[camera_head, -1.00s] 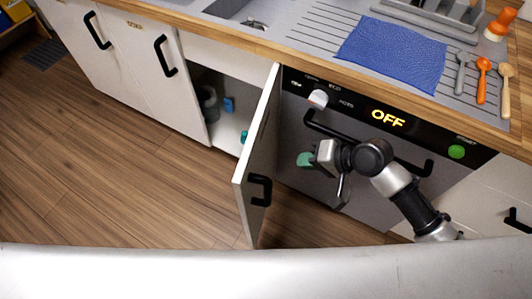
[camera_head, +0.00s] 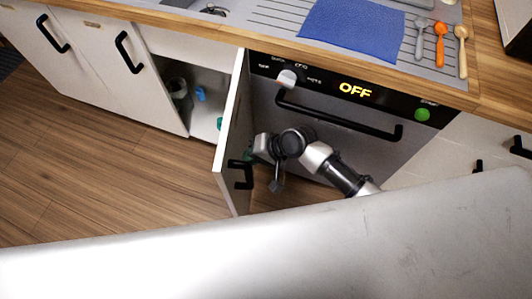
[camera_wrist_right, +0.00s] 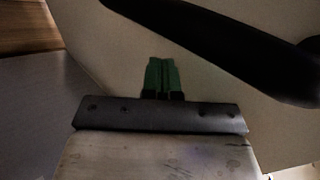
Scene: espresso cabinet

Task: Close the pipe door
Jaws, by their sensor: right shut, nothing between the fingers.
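The white pipe door (camera_head: 235,124) of the cabinet under the sink stands open, jutting out from the cabinet front. Its outer face, with a black handle (camera_head: 242,174), is turned to the right. My right gripper (camera_head: 249,156) is beside that outer face, close to the handle. In the right wrist view its green fingertips (camera_wrist_right: 162,76) are together and empty in front of the pale door panel (camera_wrist_right: 215,88). The black handle crosses the top there (camera_wrist_right: 225,32). I cannot tell whether the fingertips touch the panel. My left gripper is not in view.
The open cabinet (camera_head: 205,90) holds a grey item and small blue and green items. The dishwasher (camera_head: 320,125), showing OFF, is right of the door, behind my right arm. Closed white doors (camera_head: 95,50) are at left. Wooden floor (camera_head: 90,170) is clear at lower left.

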